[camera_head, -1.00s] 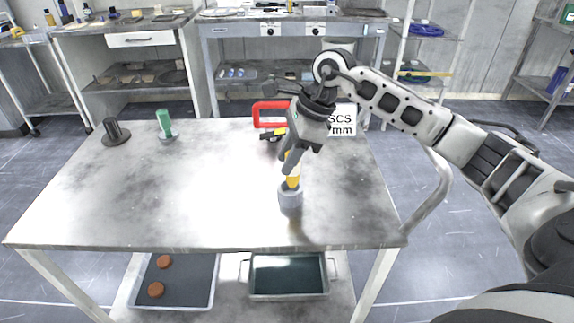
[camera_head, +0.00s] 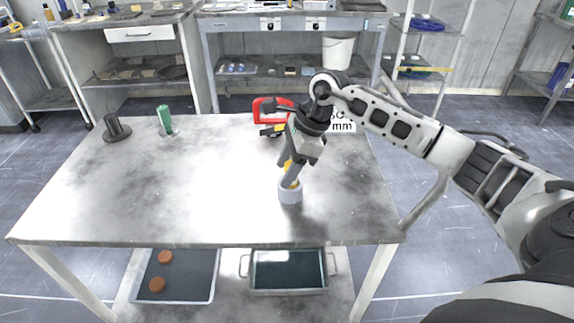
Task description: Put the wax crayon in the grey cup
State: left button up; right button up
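The wax crayon (camera_head: 293,185) is a yellow-orange stick, partly hidden by my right gripper. The grey cup (camera_head: 290,195) is small and round and stands upright on the front right part of the metal table. My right gripper (camera_head: 289,178) points down just over the cup, with its fingers around the crayon and their tips close to the rim. It looks shut on the crayon. The crayon's lower end is at the cup's opening and seems to go inside; its tip is hidden. My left gripper is not in view.
A red-framed tool (camera_head: 270,110) lies behind my gripper, near a partly hidden white sign (camera_head: 342,126). A green-handled piece (camera_head: 164,118) and a dark knobbed piece (camera_head: 115,129) stand at the back left. The middle and left of the table (camera_head: 150,195) are clear.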

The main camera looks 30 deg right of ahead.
jog(key=shift+r, duration=0.3)
jog(key=b+v, duration=0.1)
jog(key=v, duration=1)
jog(key=shift+d+r, duration=0.15)
jog(key=shift+r, duration=0.25)
